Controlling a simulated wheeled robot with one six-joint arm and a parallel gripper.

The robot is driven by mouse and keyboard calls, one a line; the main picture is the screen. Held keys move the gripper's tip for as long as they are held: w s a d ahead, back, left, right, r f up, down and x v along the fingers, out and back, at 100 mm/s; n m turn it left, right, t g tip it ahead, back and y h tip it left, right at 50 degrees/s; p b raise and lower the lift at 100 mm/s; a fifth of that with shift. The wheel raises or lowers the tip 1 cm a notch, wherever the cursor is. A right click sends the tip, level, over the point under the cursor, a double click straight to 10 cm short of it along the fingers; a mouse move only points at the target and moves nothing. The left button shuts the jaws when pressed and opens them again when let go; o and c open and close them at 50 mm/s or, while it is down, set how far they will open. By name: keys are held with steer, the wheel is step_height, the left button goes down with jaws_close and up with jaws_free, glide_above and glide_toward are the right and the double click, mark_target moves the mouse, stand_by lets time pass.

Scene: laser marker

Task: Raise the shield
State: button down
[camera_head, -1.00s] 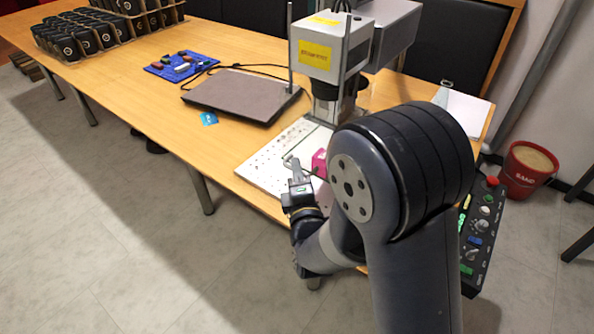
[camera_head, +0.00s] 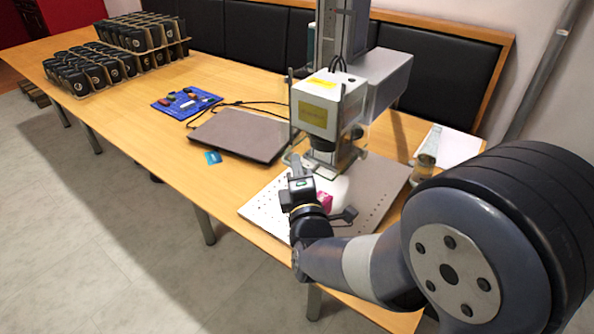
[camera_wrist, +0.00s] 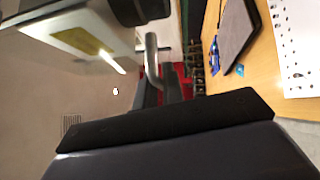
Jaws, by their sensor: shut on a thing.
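The laser marker's grey head (camera_head: 318,118) stands over a white perforated plate (camera_head: 375,190) on the table. Clear material, apparently the shield (camera_head: 352,152), surrounds the dark lens; its edges are hard to make out. My gripper (camera_head: 297,166) is in front of and below the head, above the plate. In the wrist view my gripper (camera_wrist: 163,92) is shut on a bent metal rod, apparently the shield's handle (camera_wrist: 152,62). The marker head (camera_wrist: 85,45) shows at the upper left there. A pink block (camera_head: 325,201) is on the plate, partly hidden by my gripper and wrist.
A closed grey laptop (camera_head: 240,135), a blue card (camera_head: 212,158) and a blue mat (camera_head: 187,102) with small items lie to the left. Several dark cups fill racks (camera_head: 150,66) at the far left. A glass-like object (camera_head: 427,160) and white paper (camera_head: 455,145) are at the right.

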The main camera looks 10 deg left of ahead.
steer(key=c, duration=1.5)
jaws_free()
steer(key=shift+c, duration=0.2)
steer(key=shift+s, duration=0.1)
steer(key=b+v, duration=0.1)
steer(key=v, duration=0.9)
steer(key=shift+s+d, duration=0.15)
steer(key=shift+s, duration=0.15)
steer(key=p+x, duration=0.1)
steer(key=x, duration=1)
steer(key=shift+f, duration=0.4)
